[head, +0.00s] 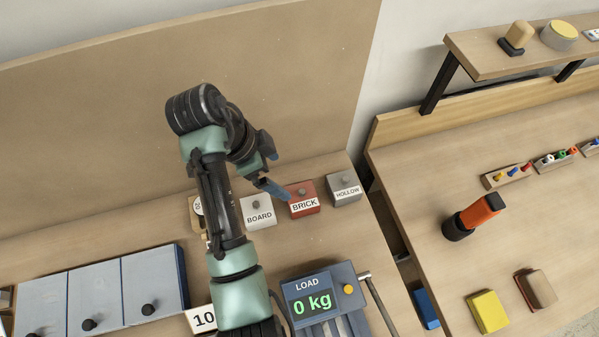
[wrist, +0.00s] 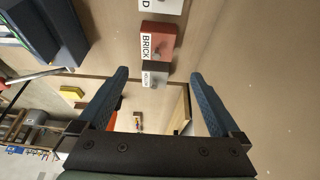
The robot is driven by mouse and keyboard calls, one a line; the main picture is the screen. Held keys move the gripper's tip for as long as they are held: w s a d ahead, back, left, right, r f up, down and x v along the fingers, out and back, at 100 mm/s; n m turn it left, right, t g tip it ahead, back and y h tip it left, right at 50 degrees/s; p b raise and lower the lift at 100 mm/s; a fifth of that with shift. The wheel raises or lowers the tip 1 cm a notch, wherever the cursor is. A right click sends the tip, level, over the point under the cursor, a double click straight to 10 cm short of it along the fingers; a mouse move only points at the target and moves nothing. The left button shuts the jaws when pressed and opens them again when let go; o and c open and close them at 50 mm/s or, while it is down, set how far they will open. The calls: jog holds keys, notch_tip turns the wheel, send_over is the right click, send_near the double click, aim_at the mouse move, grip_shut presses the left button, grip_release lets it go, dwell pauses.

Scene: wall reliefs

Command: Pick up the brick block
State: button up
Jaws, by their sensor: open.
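The brick block (head: 304,200) is a red block with a white BRICK label and a small grey knob on top. It stands on the wooden bench between the white BOARD block (head: 258,211) and the grey HOLLOW block (head: 345,191). My gripper (head: 268,172) is left of and above the brick block in the head view, partly hidden by my arm. In the wrist view my gripper (wrist: 160,80) has its two blue fingers wide apart with nothing between them at the tips. The red block (wrist: 158,42) lies beyond the fingertips there.
A scale (head: 325,298) reading 0 kg stands at the front of the bench. Blue-grey lidded bins (head: 95,290) are at the left. A tall wooden panel (head: 200,90) rises behind the blocks. A second bench (head: 480,220) at the right holds an orange tool (head: 478,213).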

aim_at(301, 191)
jog(key=x, duration=0.4)
jog(key=p+x, duration=0.1)
jog(key=x, duration=0.1)
jog(key=shift+s+d+f, duration=0.2)
jog(key=shift+s+f, duration=0.05)
jog(key=shift+p+x, duration=0.8)
jog(key=shift+x, duration=2.25)
jog(key=shift+d+r, duration=0.1)
jog(key=c, duration=1.5)
